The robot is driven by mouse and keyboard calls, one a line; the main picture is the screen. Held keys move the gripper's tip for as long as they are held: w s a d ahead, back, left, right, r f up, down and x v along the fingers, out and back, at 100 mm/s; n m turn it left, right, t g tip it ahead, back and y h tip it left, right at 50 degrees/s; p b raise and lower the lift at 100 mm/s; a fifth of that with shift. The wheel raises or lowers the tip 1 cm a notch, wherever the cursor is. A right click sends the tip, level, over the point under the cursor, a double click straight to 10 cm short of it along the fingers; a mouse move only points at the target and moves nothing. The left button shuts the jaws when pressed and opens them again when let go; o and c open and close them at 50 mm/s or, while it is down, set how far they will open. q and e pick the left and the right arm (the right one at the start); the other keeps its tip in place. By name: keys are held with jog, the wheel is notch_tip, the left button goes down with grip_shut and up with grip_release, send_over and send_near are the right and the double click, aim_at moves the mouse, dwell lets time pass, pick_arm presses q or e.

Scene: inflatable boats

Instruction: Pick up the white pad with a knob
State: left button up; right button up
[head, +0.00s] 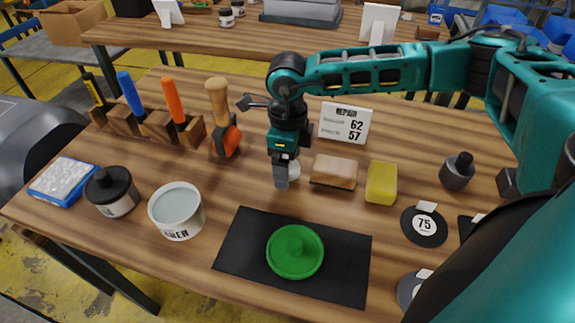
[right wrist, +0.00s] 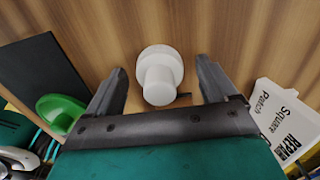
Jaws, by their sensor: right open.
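The white pad with a knob (right wrist: 160,75) stands on the wooden table between the two open fingers of my right gripper (right wrist: 158,88) in the right wrist view. Neither finger appears to touch it. In the head view the pad (head: 294,169) is partly hidden behind my right gripper (head: 284,178), which points down at the middle of the table. My left gripper is not in view.
A tan block (head: 334,172) and a yellow sponge (head: 381,183) lie just right of the pad. A sign (head: 345,123) stands behind. A white tub (head: 177,211) and a tool rack (head: 157,125) are left.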

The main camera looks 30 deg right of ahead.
jog(key=shift+c, duration=0.3)
jog(key=c, duration=1.1)
jog(key=shift+r, duration=0.1)
pick_arm(q)
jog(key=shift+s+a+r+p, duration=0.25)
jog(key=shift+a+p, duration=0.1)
jog(key=shift+p, duration=0.5)
pick_arm(e)
jog(key=shift+r, duration=9.9)
